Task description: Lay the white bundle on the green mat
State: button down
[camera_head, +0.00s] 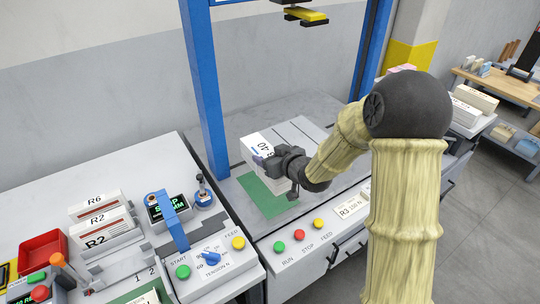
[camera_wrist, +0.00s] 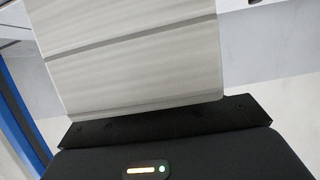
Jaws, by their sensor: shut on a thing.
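The white bundle (camera_head: 257,141) shows a black printed label on its top in the head view. My gripper (camera_head: 280,165) is shut on it, over the green mat (camera_head: 262,204). In the wrist view the bundle (camera_wrist: 130,60) fills the upper middle, with dark lines across its pale side, close against the black gripper body (camera_wrist: 165,130). The green mat lies on the grey machine table and is partly hidden by the bundle and my gripper. I cannot tell whether the bundle touches the mat.
A blue frame post (camera_head: 206,95) stands just left of the mat. A row of push buttons (camera_head: 299,234) lines the table's front edge.

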dwell(0.3)
jog(key=shift+f+b, duration=3.55)
jog(key=shift+f, duration=0.2)
jog(key=shift+f+b, duration=0.45)
jog(key=shift+f, duration=0.1)
jog(key=shift+c, duration=1.4)
grip_release()
jog(key=shift+s+d+f, duration=0.1)
jog(key=shift+f, duration=0.1)
jog(key=b+v, duration=0.3)
jog(key=v, duration=1.4)
jog(key=shift+d+r, duration=0.15)
